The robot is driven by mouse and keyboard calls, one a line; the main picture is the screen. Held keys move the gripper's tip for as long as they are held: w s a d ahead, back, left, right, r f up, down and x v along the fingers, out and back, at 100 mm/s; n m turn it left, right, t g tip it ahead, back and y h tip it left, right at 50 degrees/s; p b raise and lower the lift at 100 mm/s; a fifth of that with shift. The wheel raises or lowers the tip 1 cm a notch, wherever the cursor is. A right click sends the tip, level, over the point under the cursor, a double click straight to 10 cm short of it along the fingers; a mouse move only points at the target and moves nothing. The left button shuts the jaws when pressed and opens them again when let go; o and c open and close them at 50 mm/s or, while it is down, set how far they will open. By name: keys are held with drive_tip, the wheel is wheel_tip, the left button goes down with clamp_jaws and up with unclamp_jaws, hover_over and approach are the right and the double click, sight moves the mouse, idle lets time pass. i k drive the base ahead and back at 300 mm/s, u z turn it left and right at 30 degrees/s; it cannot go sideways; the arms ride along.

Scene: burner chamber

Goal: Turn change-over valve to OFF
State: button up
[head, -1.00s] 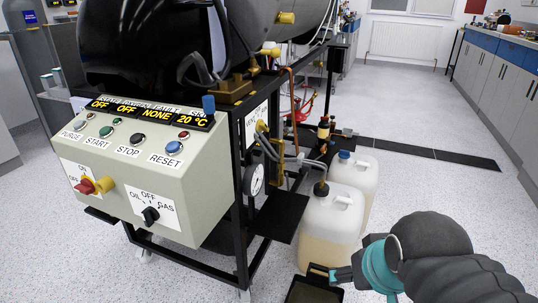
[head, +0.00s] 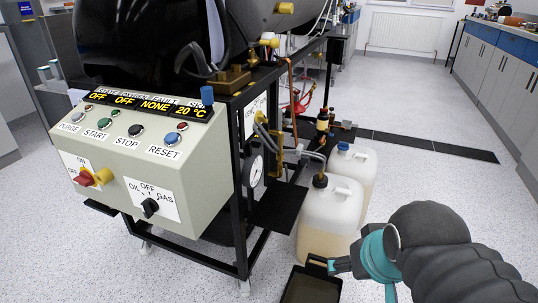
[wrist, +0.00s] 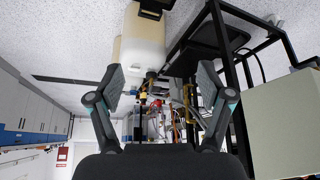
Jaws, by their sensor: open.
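The change-over valve (head: 150,207) is a small black knob on the lower right of the control panel's front in the head view. Its white plate (head: 168,198) reads OIL at left, OFF at the top and GAS at right. I cannot tell for sure which mark the knob points at. My gripper (wrist: 160,85) is open and empty in the wrist view, its two fingers spread wide. In the head view my gripper (head: 335,265) is low at the right, well away from the knob. The knob is not visible in the wrist view.
The control panel (head: 110,160) also carries a red and yellow switch (head: 92,178) and several push buttons. A black shelf (head: 277,206), a pressure gauge (head: 256,170) and a plastic container (head: 330,215) stand between panel and gripper. A black tray (head: 298,292) is on the floor.

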sight(259, 117)
drive_tip(key=z, duration=0.05)
drive_tip(key=k, duration=0.5)
drive_tip(key=z, duration=1.15)
drive_tip(key=i, duration=2.65)
drive_tip(key=u, duration=3.45)
